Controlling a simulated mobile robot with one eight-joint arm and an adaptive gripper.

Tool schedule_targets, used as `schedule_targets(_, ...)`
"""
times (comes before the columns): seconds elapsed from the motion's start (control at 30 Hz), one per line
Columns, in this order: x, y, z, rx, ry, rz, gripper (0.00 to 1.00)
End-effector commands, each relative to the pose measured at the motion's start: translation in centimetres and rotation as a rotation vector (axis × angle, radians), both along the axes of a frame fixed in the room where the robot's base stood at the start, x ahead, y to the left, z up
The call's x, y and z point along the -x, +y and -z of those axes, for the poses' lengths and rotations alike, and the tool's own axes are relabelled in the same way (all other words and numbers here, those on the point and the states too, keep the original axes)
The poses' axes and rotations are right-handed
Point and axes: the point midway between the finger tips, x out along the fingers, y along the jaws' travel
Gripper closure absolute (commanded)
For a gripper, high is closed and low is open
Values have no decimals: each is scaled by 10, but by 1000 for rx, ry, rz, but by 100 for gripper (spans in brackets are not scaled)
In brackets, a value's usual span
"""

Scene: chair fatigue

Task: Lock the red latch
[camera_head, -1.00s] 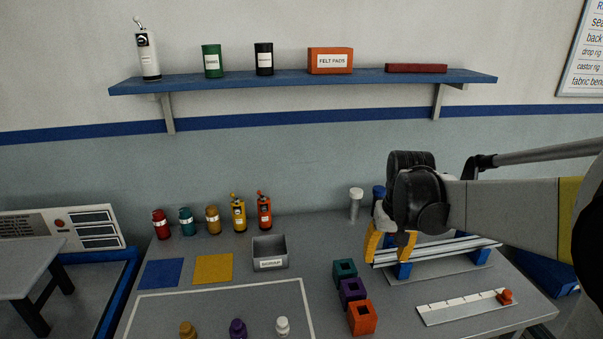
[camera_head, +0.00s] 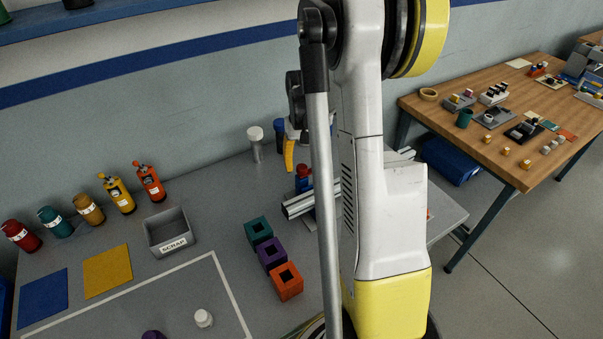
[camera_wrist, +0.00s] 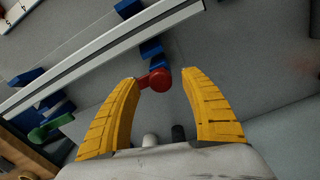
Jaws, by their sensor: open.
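The red latch (camera_wrist: 158,80) shows in the wrist view as a red lever with a round end, beside blue blocks at the edge of a pale metal rail (camera_wrist: 110,50). My gripper (camera_wrist: 162,76) is open, with one yellow finger on each side of the latch. I cannot tell whether the fingers touch it. In the head view, a small red part (camera_head: 303,171) shows on a blue block by the rail (camera_head: 298,207). One yellow finger (camera_head: 289,154) shows just above it; my arm hides much of the rail.
A green latch (camera_wrist: 50,128) sits farther along the rail. Teal (camera_head: 258,231), purple (camera_head: 270,255) and orange (camera_head: 286,281) hollow blocks stand left of the rail. A white-capped cylinder (camera_head: 255,143) stands behind. A grey scrap bin (camera_head: 168,232) is at left; a wooden table (camera_head: 500,130) is at right.

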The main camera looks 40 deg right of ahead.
Motion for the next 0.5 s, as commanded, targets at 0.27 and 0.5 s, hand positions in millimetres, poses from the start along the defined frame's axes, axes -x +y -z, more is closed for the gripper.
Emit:
schedule_targets(0.27,0,0,29,0,0,0,47)
schedule_targets(0.5,0,0,30,0,0,0,47)
